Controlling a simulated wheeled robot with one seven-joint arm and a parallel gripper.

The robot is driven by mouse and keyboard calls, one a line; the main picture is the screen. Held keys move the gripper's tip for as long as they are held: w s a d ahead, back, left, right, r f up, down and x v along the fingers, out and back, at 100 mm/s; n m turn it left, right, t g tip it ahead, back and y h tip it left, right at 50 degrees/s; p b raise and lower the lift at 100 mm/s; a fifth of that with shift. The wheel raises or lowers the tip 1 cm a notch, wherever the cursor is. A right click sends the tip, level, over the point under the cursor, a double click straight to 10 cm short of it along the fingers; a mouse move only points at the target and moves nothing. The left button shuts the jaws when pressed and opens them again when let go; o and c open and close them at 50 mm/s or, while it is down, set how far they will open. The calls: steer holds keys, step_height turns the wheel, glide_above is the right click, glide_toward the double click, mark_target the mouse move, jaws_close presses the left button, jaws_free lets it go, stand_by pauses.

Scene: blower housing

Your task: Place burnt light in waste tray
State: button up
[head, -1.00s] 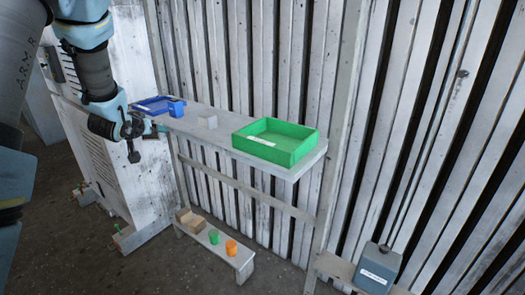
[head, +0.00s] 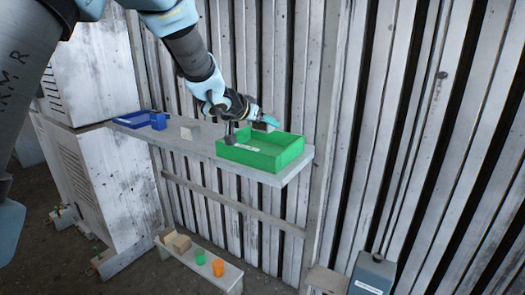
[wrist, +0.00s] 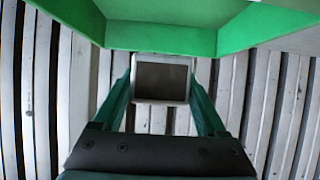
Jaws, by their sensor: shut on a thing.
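My gripper (head: 264,120) is shut on a small square block with a dark face and pale rim, which I take as the burnt light (wrist: 161,80). In the wrist view it sits between the two teal fingers. In the head view the light (head: 264,127) is held near the back left of the green tray (head: 283,158), above it or just behind its rim. I take this tray as the waste tray; its white label is unreadable. In the wrist view the tray's wall (wrist: 160,38) is above the light, with wall slats behind the light.
A low bench (head: 222,275) below holds green and orange cups and a cardboard box. The slatted wall is close behind the shelf.

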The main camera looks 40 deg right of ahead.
steer(key=shift+f, duration=3.45)
steer(key=shift+f, duration=0.2)
steer(key=o, duration=1.4)
steer(key=shift+c, duration=0.2)
steer(key=shift+r, duration=0.25)
steer(key=b+v, duration=0.1)
steer(key=v, duration=1.1)
steer(key=shift+w+f+b, duration=0.1)
steer(key=shift+b, duration=0.2)
